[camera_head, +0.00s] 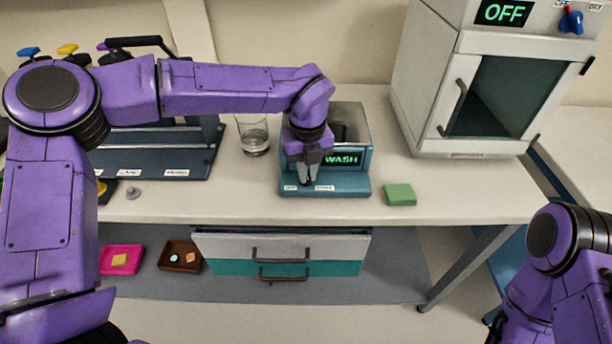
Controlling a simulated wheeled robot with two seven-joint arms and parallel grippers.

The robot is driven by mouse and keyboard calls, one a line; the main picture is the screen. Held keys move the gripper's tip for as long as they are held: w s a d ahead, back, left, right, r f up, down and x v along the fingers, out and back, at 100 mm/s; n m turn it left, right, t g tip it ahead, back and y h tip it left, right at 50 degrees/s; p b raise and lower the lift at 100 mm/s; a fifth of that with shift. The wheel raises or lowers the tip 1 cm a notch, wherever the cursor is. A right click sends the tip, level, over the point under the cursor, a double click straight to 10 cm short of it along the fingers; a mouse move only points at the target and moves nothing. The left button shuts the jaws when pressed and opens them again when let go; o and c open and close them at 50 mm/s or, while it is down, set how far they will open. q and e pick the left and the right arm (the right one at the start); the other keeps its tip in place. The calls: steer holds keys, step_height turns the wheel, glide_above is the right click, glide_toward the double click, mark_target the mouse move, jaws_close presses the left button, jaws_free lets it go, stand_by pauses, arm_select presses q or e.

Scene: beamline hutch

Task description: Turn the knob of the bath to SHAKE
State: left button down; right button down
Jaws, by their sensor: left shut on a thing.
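The bath (350,186) is a blue unit with a clear-walled tank on the bench, and its green display reads WASH. Small white labels sit along its front edge, too small to read surely. My left gripper (308,180) reaches down from above to the front of the bath. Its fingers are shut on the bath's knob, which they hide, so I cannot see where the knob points. My right arm shows at the lower right, but its gripper is out of view.
A glass beaker (254,136) stands left of the bath, and a green block (399,194) lies to its right. A white oven (430,85) with an OFF display stands at the back right. A dark rack (160,163) is at left. Drawers (280,248) are below the bench.

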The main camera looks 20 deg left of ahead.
arm_select(q)
steer(key=n+b, duration=0.2)
steer(key=n, duration=0.1)
steer(key=shift+w, duration=0.15)
steer(key=shift+d+n+b, duration=0.1)
steer(key=shift+n+b, duration=0.5)
steer(key=shift+n, duration=0.2)
steer(key=shift+r, duration=0.15)
steer(key=c, duration=1.2)
jaws_free()
step_height(320, 180, up, 10)
steer(key=shift+r, duration=0.2)
